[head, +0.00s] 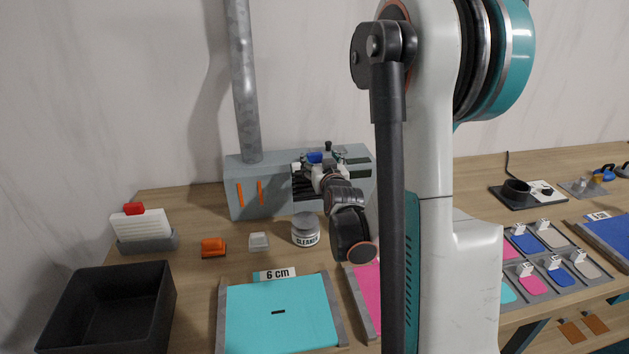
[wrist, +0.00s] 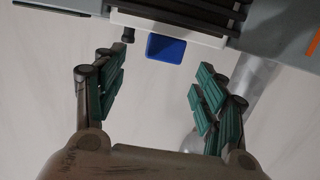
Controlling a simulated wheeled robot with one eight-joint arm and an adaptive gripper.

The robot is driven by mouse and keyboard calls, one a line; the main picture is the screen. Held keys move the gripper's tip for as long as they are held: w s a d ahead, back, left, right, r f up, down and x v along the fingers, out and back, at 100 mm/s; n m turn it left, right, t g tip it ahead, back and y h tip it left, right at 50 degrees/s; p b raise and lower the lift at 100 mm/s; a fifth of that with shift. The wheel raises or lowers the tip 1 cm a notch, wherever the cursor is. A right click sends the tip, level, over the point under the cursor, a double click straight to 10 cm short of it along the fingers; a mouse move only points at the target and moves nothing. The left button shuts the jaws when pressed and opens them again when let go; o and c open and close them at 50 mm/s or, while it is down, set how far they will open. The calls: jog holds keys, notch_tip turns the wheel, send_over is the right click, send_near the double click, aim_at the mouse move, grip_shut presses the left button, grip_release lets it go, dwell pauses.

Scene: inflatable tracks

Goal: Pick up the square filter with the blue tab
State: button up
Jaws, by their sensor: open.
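A grey box (head: 240,205) stands against the wall. In the wrist view, a white-edged filter (wrist: 200,36) sits at the box's dark slatted opening. Its blue tab (wrist: 165,48) sticks out between and just beyond my fingertips. The blue tab also shows in the head view (head: 314,157), close to my gripper (head: 322,158). In the wrist view my gripper (wrist: 155,76) is open, with its green-padded fingers spread on either side and apart from the tab. Most of the filter is hidden in the box, and my wrist covers part of the front.
A white filter (head: 142,226) with a red tab stands in a grey holder at left. A black bin (head: 108,305), orange block (head: 213,247), white block (head: 258,241) and cleaner jar (head: 305,230) sit on the table. A metal pipe (head: 244,85) rises behind the box.

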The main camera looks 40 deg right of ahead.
aim_at(315, 156)
jog(key=x, duration=0.1)
jog(key=b+x, duration=0.1)
jog(key=x, duration=0.1)
jog(key=b+x, duration=0.1)
jog(key=shift+w+f, duration=0.35)
jog(key=shift+w+d, duration=0.1)
jog(key=shift+w, duration=0.2)
jog(key=shift+r, duration=0.1)
jog(key=c, duration=1.5)
